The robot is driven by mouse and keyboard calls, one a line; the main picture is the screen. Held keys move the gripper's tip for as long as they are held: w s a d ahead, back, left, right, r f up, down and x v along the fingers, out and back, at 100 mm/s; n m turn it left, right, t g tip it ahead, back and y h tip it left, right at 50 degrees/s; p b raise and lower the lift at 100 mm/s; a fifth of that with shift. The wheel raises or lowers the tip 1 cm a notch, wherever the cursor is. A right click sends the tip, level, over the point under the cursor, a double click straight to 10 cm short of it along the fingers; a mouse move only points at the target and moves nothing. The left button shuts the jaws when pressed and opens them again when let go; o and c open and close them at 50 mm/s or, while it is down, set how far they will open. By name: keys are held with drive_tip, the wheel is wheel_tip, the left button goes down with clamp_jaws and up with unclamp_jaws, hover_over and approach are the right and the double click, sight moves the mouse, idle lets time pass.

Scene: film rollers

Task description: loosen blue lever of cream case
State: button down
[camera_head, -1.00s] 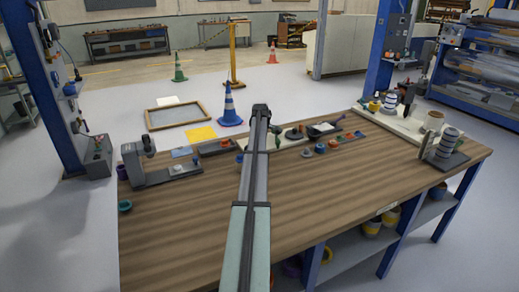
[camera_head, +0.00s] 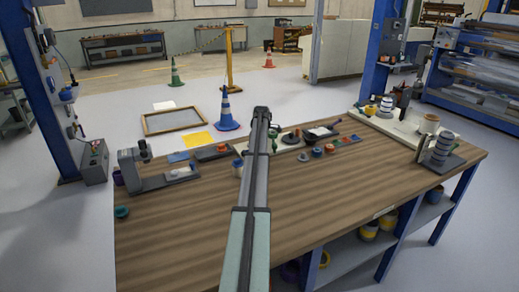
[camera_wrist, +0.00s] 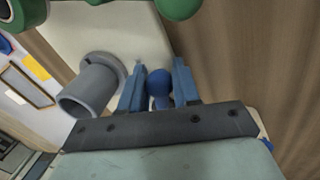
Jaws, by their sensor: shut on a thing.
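In the wrist view, my gripper (camera_wrist: 159,68) has its two blue fingers either side of a rounded blue lever (camera_wrist: 158,86) and is shut on it. The lever stands against a cream surface, which I take as the cream case (camera_wrist: 122,32). A grey cylinder (camera_wrist: 88,88) sticks out of that surface just left of the fingers. Green rounded parts (camera_wrist: 180,6) show at the top edge. The lever's base is hidden by the gripper. In the head view my arm reaches over the bench and hides the gripper and the lever.
The wooden bench (camera_head: 190,235) has a clear front area. A grey device (camera_head: 128,170) stands at its left end. Small coloured parts (camera_head: 317,152) lie right of my arm. A striped roller (camera_head: 441,148) and a pale board (camera_head: 392,125) are at the right end.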

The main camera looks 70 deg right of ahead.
drive_tip(key=c, duration=0.8)
unclamp_jaws()
drive_tip(key=shift+c, duration=0.2)
drive_tip(key=shift+r, duration=0.1)
wheel_tip(320, 180, up, 13)
drive_tip(key=s+a, duration=0.1)
drive_tip(key=a, duration=0.1)
drive_tip(key=shift+s+a+r, duration=0.15)
drive_tip(key=shift+s+r, duration=0.05)
